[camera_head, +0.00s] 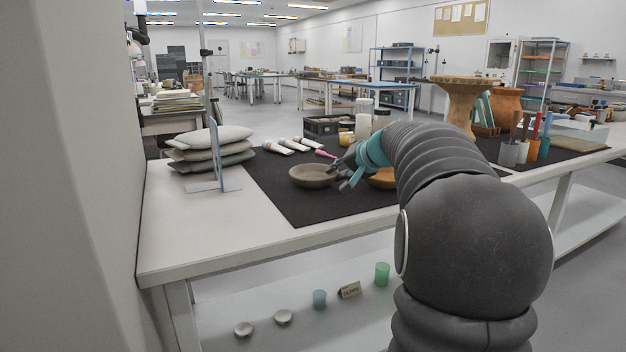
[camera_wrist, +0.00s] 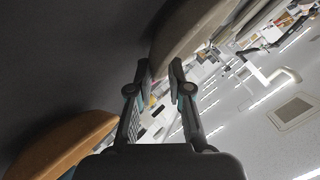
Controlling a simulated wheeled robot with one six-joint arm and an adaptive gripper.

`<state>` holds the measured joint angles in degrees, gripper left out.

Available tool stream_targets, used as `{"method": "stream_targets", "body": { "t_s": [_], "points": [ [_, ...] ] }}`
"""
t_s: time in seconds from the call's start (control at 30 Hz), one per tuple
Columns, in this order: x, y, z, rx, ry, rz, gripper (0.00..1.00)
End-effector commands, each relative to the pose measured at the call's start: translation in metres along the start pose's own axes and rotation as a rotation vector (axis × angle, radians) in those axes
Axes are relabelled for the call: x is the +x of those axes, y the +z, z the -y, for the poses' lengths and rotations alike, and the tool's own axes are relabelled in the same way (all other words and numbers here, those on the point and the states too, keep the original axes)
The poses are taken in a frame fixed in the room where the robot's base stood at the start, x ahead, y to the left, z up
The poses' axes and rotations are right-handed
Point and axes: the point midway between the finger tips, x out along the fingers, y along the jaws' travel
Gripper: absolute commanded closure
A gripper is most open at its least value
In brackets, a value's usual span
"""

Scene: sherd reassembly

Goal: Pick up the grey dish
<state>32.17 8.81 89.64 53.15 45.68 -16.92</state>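The grey dish (camera_head: 313,178) is a shallow round bowl, sitting upright on the dark mat on the table. My gripper (camera_head: 341,176) is at its right rim, with teal-marked fingers spread apart. One finger appears over the rim and the other outside it. In the wrist view, the dish (camera_wrist: 188,30) shows as a pale band beyond the fingertips. The fingers (camera_wrist: 160,70) are apart there, with the dish's edge near or between the tips; I cannot tell whether they touch it.
An orange-brown dish (camera_head: 382,179) lies close to the right, partly behind my arm; it also shows in the wrist view (camera_wrist: 65,143). White tubes (camera_head: 278,148) and a pink tool (camera_head: 325,154) lie behind. Stacked grey bags (camera_head: 210,150) and an upright panel stand left. The front mat is clear.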

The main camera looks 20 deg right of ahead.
Motion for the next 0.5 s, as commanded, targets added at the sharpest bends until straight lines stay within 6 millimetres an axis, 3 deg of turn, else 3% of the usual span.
{"method": "stream_targets", "body": {
  "t_s": [0.1,0.33,0.4,0.5],
  "points": [
    [0.0134,0.0002,0.0005,-0.001,0.0,0.0,0.81],
    [0.0151,-0.0003,0.0002,-0.001,0.0,-0.001,0.81],
    [0.0151,-0.0003,0.0002,-0.001,0.0,-0.001,0.96],
    [0.015,-0.0002,0.0001,-0.001,0.0,-0.001,1.0]
  ]
}}
